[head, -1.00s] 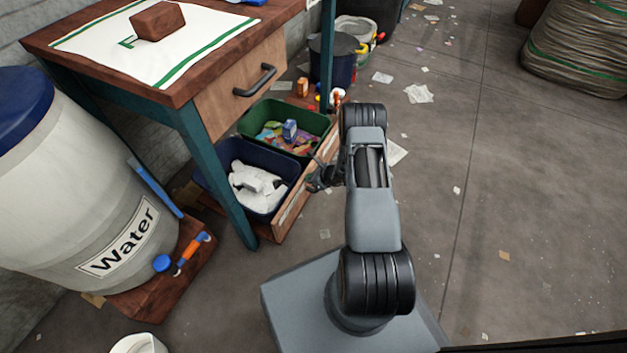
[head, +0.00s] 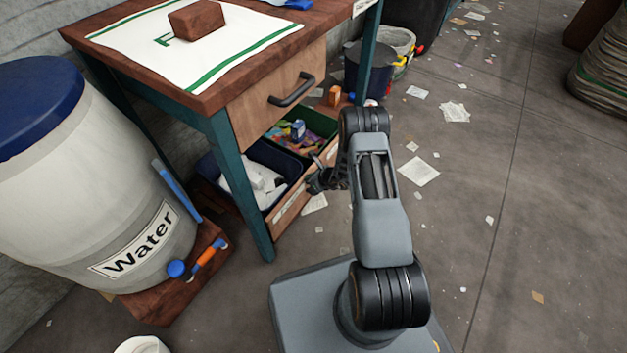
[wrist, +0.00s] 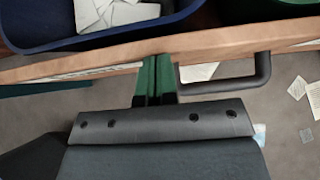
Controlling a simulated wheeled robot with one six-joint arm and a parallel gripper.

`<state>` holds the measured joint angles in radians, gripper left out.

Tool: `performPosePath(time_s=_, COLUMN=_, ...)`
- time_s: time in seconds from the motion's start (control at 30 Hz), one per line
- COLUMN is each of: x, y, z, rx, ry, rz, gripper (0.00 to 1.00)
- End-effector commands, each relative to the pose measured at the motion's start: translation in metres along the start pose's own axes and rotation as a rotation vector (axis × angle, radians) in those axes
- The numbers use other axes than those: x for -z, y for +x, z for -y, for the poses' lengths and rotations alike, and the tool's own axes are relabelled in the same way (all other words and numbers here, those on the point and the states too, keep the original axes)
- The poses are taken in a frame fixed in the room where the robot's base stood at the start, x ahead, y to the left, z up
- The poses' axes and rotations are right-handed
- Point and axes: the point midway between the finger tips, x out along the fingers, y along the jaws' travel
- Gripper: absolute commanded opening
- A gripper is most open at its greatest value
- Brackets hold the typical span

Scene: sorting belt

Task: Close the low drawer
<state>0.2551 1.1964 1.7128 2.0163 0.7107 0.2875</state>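The low drawer (head: 290,205) under the table is partly open, with its wooden front ahead of the table legs. It holds a blue bin (head: 270,153) with white paper and a green bin (head: 325,122) with colourful packages. My gripper (head: 318,181) is at the drawer's front. In the wrist view its green fingertips (wrist: 155,76) are together, with nothing seen between them. They appear to touch the drawer front (wrist: 110,55), left of its dark handle (wrist: 235,84).
The upper drawer (head: 270,98) is shut. A water barrel (head: 95,190) on a wooden stand is left of the table. The table leg (head: 240,185) stands beside the low drawer. Floor to the right is open, with scattered paper.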

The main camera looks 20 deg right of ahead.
Motion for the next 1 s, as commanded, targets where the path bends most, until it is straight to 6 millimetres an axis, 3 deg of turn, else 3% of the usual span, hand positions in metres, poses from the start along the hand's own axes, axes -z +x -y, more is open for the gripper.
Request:
performPosePath(time_s=0.63, x=-0.003, y=0.001, z=-0.002, rx=-0.005, ry=-0.01, rz=0.012, gripper=0.0)
performPosePath(time_s=0.83, x=0.017, y=-0.022, z=0.003, rx=-0.002, ry=-0.003, rz=0.004, gripper=0.0)
performPosePath(time_s=1.0, x=0.014, y=-0.063, z=0.004, rx=-0.001, ry=-0.003, rz=0.003, gripper=0.0)
